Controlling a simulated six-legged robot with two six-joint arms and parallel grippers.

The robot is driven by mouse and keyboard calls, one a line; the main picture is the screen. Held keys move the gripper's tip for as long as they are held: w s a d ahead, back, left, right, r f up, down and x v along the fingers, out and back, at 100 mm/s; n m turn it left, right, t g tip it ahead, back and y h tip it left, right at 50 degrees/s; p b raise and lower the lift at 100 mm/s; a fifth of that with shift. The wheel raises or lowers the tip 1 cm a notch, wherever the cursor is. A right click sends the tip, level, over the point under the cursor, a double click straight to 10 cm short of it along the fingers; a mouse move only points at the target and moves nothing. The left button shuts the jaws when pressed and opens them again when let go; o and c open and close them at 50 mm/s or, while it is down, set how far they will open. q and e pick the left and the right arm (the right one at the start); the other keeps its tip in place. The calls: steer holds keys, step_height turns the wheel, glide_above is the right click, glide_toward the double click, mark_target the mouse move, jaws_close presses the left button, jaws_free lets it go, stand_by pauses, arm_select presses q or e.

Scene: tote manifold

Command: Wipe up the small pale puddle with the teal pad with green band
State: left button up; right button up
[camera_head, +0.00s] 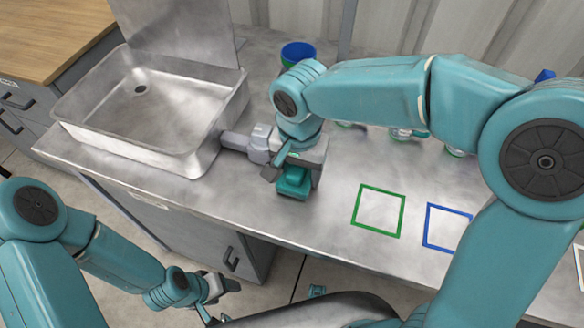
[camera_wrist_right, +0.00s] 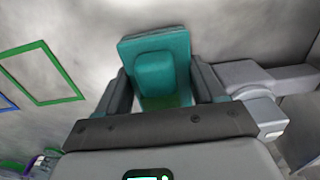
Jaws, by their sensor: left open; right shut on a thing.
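The teal pad (camera_head: 293,186) is at the metal counter, right of the sink, under my right gripper (camera_head: 292,172). In the right wrist view the pad (camera_wrist_right: 156,46) sits between the two dark fingers of the right gripper (camera_wrist_right: 160,88), which is shut on it. A green band (camera_wrist_right: 165,102) shows low on the pad. The pad is close to the counter top; I cannot tell whether it touches. I cannot make out the small pale puddle in either view. My left gripper (camera_head: 222,288) is open and empty, low in front of the counter.
A metal sink (camera_head: 190,158) stands at the left of the counter. A green square outline (camera_head: 357,208) and a blue one (camera_head: 426,226) mark the counter at the right. A blue and green cup (camera_head: 297,52) and several partly hidden jars stand at the back. The counter's front middle is clear.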

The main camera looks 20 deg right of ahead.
steer(key=shift+d, duration=0.1)
steer(key=shift+r+p, duration=2.4)
steer(key=shift+r, duration=0.55)
step_height(320, 180, up, 3)
steer(key=p, duration=0.2)
steer(key=shift+r+p, duration=0.1)
steer(key=shift+p, duration=0.2)
steer(key=shift+s, duration=0.15)
